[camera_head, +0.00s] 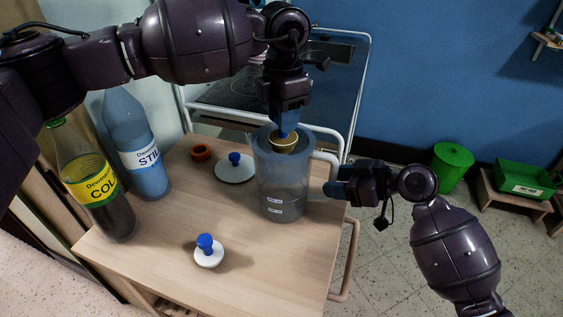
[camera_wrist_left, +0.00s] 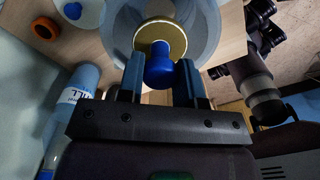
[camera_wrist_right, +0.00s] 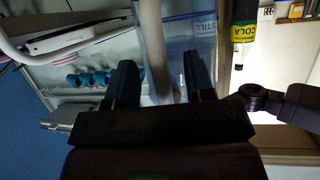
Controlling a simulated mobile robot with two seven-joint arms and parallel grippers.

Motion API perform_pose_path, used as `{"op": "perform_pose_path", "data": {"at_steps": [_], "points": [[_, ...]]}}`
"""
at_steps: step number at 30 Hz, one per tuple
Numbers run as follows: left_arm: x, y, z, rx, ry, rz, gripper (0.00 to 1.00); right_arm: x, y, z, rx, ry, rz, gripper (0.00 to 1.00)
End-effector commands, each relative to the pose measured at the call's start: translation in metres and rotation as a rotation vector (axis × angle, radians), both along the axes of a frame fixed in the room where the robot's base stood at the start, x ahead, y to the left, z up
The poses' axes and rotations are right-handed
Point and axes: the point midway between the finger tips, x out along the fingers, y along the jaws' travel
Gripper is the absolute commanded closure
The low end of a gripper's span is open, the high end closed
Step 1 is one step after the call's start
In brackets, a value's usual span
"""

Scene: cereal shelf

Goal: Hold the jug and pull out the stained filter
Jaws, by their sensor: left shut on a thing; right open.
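The clear grey jug (camera_head: 277,192) stands upright on the wooden cart top. The stained filter, a brownish-gold disc (camera_head: 285,145) with a blue knob, is at the jug's mouth; its lower part is hard to make out through the wall. My left gripper (camera_head: 284,128) comes from above and is shut on the blue knob (camera_wrist_left: 158,68), with the gold disc (camera_wrist_left: 160,34) just beyond in the left wrist view. My right gripper (camera_head: 338,188) is open at the jug's handle (camera_head: 328,160). In the right wrist view the handle (camera_wrist_right: 154,45) lies between its fingers.
Two white discs with blue knobs (camera_head: 236,174) (camera_head: 208,256) and an orange ring (camera_head: 201,152) lie on the cart top (camera_head: 150,250). A cola bottle (camera_head: 95,190) and a blue water bottle (camera_head: 140,150) stand left. A stove is behind; green bins (camera_head: 452,165) are right.

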Motion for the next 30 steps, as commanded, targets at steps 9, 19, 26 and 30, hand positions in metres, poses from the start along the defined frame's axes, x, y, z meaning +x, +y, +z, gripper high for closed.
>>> {"op": "perform_pose_path", "data": {"at_steps": [9,19,26,30], "points": [[0.0,0.0,0.0,0.0,0.0,0.0,1.0,-0.025,-0.051,0.022,-0.005,0.0,-0.002,0.51],[0.0,0.0,0.0,0.0,0.0,0.0,1.0,-0.041,-0.084,0.038,-0.003,0.001,0.0,0.51],[-0.001,0.0,0.006,0.0,-0.006,0.0,1.0,-0.048,-0.097,0.045,-0.003,0.0,-0.001,0.51],[-0.001,0.0,0.011,0.0,-0.01,0.0,1.0,-0.053,-0.105,0.05,-0.002,0.0,-0.001,0.51]]}}
